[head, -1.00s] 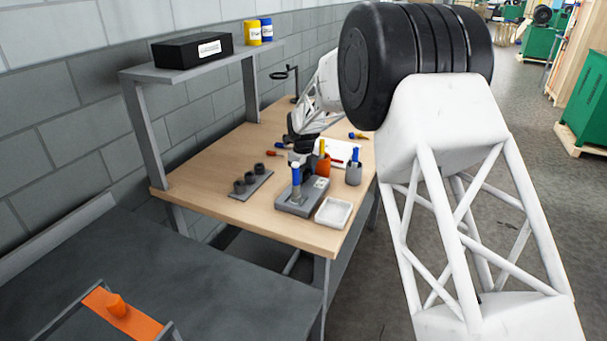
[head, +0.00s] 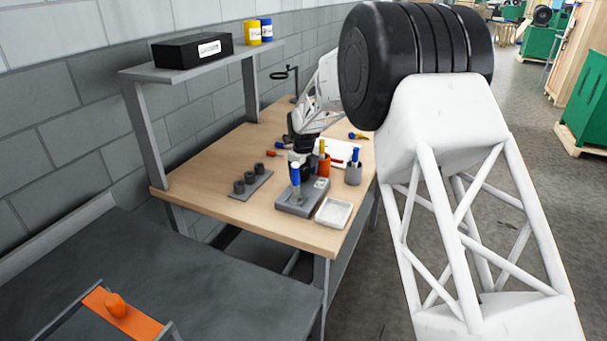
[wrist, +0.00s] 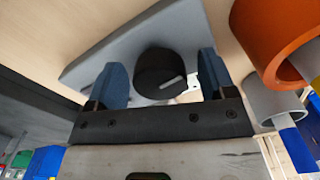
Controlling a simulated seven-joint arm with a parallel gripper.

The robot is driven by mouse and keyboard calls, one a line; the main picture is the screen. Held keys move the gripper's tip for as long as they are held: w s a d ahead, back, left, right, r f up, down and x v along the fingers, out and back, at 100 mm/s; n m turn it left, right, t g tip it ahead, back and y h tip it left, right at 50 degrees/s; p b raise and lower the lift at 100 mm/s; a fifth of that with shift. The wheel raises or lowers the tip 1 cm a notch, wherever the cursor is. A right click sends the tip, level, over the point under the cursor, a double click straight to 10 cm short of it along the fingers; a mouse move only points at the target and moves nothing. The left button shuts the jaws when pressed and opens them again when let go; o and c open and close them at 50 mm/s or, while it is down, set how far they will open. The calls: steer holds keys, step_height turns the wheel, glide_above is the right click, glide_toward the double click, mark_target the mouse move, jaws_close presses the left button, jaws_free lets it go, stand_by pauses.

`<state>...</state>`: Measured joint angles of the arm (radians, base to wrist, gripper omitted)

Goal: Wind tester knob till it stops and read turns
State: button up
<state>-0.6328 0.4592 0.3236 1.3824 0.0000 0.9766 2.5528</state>
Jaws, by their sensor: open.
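The tester is a grey block (head: 293,209) on the wooden bench in the head view; its grey top (wrist: 185,28) shows in the wrist view. Its black round knob (wrist: 158,72) has a pale pointer line, aimed to the lower left or upper right. My gripper (wrist: 160,62) is open, with one blue finger on each side of the knob and a visible gap to it on both sides. In the head view my gripper (head: 301,162) is low over the back of the tester, and the knob cannot be made out.
An orange cup (head: 323,165) and a grey cup (head: 353,175) with tools stand close right of the gripper. A white tray (head: 334,213) lies right of the tester. A grey strip with black cylinders (head: 239,187) lies to the left. The bench's front-left area is clear.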

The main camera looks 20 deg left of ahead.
steer(key=shift+r, duration=0.15)
steer(key=shift+r, duration=3.3)
steer(key=shift+d+r, duration=0.2)
steer(key=shift+d, duration=0.05)
steer(key=s+d+r+n, duration=0.3)
steer(key=s+d+r, duration=0.25)
steer(key=d, duration=0.65)
steer(key=s+d+r+n+t, duration=0.1)
steer(key=s+d+r+n, duration=0.4)
steer(key=d, duration=0.7)
steer(key=s+d+r+n, duration=0.2)
steer(key=s+d+r, duration=0.35)
steer(key=d, duration=0.55)
steer(key=s+d+f+n, duration=0.1)
steer(key=s+d+n, duration=0.3)
steer(key=s+d, duration=0.3)
steer(key=s+d+f+n+t, duration=0.1)
steer(key=s+d+n, duration=0.3)
steer(key=s, duration=1)
steer(key=s+d+f+n, duration=0.2)
steer(key=s+d+n, duration=0.1)
steer(key=s+d, duration=0.8)
steer(key=shift+s+n+t, duration=0.25)
steer(key=shift+n+t, duration=0.05)
steer(key=shift+n, duration=0.1)
